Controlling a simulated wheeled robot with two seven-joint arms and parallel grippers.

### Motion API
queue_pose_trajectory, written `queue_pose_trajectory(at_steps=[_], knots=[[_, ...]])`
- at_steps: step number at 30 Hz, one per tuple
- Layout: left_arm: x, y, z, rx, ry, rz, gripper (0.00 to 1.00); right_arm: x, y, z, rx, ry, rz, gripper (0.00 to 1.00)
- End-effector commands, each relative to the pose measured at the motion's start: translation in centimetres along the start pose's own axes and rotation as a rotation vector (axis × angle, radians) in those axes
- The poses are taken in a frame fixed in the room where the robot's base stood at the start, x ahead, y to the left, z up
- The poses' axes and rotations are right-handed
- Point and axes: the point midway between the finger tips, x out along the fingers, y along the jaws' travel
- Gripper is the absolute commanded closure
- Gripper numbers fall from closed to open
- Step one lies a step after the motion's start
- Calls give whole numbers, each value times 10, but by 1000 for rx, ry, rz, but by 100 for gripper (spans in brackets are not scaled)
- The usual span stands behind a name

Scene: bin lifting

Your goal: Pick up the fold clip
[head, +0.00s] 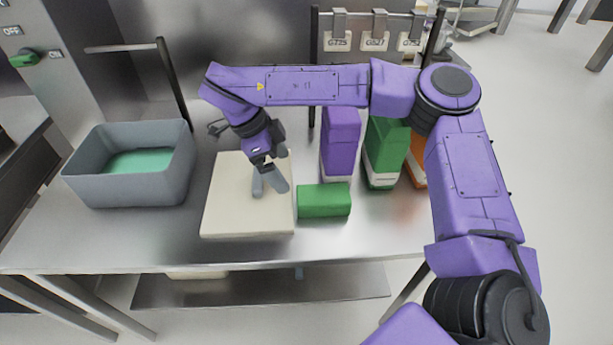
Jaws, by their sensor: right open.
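My left gripper is not in view.
A green block (324,201) lies close to the board's right edge. Purple (340,140), green (382,155) and orange (418,172) packages stand behind it. A grey bin (130,185) with green contents stands at left. Tags hang from a back rail.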

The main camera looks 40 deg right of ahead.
Motion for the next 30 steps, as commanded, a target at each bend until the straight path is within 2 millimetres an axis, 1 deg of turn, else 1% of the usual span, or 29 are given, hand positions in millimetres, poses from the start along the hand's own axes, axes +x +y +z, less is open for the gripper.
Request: queue_pose_trajectory(at_steps=[3,6,11,16,19,25,26,27,29,30], knots=[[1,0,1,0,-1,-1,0,23,4,-2,-3,-1,2,0],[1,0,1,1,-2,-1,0,39,2,1,-6,0,1,0],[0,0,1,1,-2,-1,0,59,1,5,-7,3,4,0],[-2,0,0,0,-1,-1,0,91,3,8,-5,3,6,0],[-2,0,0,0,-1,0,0,100,3,8,-5,2,2,0],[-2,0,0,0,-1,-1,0,101,3,8,-4,1,0,0],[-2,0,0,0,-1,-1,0,101,3,8,-4,1,0,3],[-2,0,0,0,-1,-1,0,101,3,8,-4,1,0,16],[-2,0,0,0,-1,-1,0,101,3,8,-4,1,0,36],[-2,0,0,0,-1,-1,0,101,3,8,-4,1,0,49]])
